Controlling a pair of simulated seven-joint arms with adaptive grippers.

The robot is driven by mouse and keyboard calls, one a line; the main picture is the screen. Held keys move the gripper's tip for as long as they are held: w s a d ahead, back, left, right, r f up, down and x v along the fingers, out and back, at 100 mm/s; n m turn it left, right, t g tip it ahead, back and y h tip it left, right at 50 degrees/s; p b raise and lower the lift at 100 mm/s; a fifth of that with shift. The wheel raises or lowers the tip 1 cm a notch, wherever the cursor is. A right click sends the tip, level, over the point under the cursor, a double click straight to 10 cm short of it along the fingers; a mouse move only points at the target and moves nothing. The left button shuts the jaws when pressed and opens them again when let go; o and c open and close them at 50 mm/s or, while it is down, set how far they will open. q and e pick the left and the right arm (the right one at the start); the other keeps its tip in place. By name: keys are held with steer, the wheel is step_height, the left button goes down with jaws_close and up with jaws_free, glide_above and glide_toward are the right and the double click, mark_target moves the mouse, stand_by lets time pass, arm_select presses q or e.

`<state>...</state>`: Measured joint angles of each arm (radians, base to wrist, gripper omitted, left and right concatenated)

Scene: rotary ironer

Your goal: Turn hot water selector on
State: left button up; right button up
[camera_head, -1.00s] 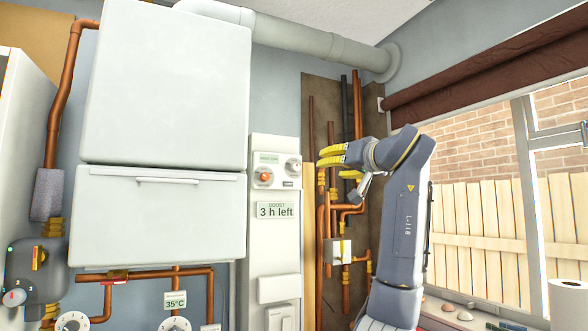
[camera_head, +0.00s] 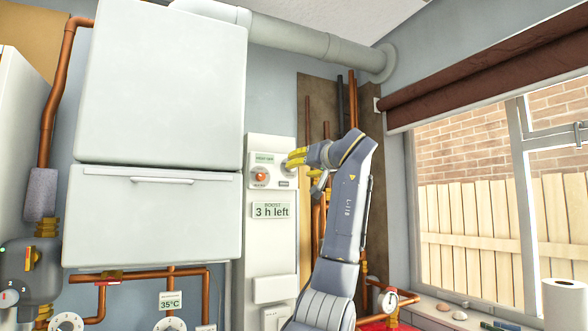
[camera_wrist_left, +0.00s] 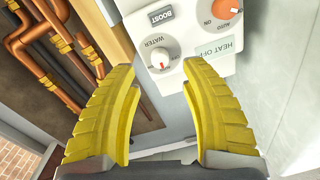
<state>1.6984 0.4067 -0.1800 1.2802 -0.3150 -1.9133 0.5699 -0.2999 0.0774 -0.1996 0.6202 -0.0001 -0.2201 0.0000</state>
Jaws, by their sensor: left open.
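The hot water selector is a small white knob (camera_wrist_left: 160,58) with a red pointer mark, labelled WATER, on the white control panel (camera_wrist_left: 187,30). The panel appears upside down in the left wrist view. My left gripper (camera_wrist_left: 159,69) is open, its yellow fingers spread apart to either side just short of the knob. I cannot tell whether they touch the panel. In the head view my left gripper (camera_head: 288,160) is at the right side of the panel (camera_head: 258,158) and hides the knob there. My right gripper is not in view.
An orange knob (camera_head: 260,174) with AUTO and ON marks sits beside the selector. Copper pipes (camera_wrist_left: 45,45) run close beside the panel. A large white boiler (camera_head: 158,85) stands left; a window (camera_head: 470,190) is at right.

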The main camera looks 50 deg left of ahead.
arm_select(q)
steer(key=shift+x, duration=2.55)
steer(key=shift+c, duration=0.4)
jaws_close()
